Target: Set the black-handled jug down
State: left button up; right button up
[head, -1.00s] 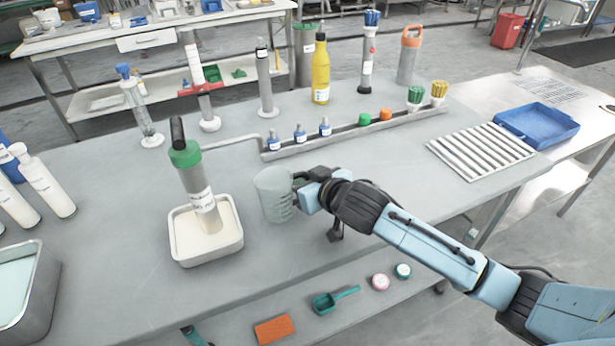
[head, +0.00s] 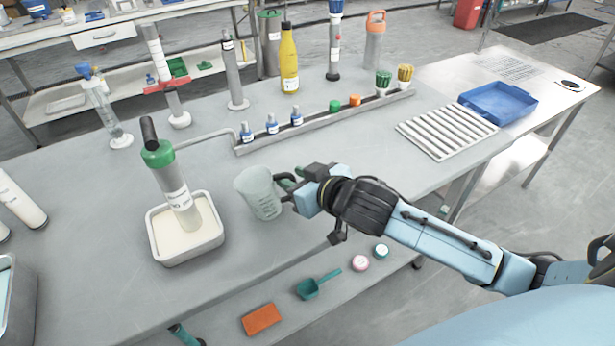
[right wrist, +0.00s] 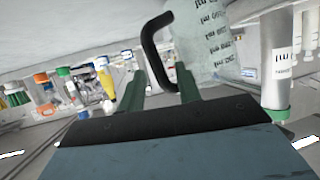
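The clear jug (head: 262,195) with a black handle stands on the grey table, its handle (head: 285,188) facing right toward my right gripper. My right gripper (head: 288,183) is at the handle with its green fingers parted. In the right wrist view, the black handle (right wrist: 152,42) reaches between the two separated fingers (right wrist: 160,84), with gaps on both sides. Part of the jug's wall (right wrist: 208,45) with printed marks shows behind it. My left gripper is not in view.
A metal tray of pale powder (head: 215,238) with a green-topped cylinder (head: 172,180) stands left of the jug. Small blue-capped bottles (head: 272,124) line a rail behind it. A ribbed rack (head: 447,130) and blue tray (head: 497,103) are at right.

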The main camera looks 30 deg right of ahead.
jog(key=s, duration=0.3)
jog(key=shift+d+r, duration=0.15)
jog(key=shift+d, duration=0.2)
pick_arm(q)
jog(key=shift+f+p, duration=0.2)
jog(key=shift+p, duration=0.1)
pick_arm(e)
jog(key=shift+s+a+r, duration=0.2)
jog(key=shift+s+r, duration=0.05)
jog(key=shift+s, duration=0.05)
jog(key=shift+o, duration=0.3)
jog(key=o, duration=1.4)
jog(key=shift+r, duration=0.1)
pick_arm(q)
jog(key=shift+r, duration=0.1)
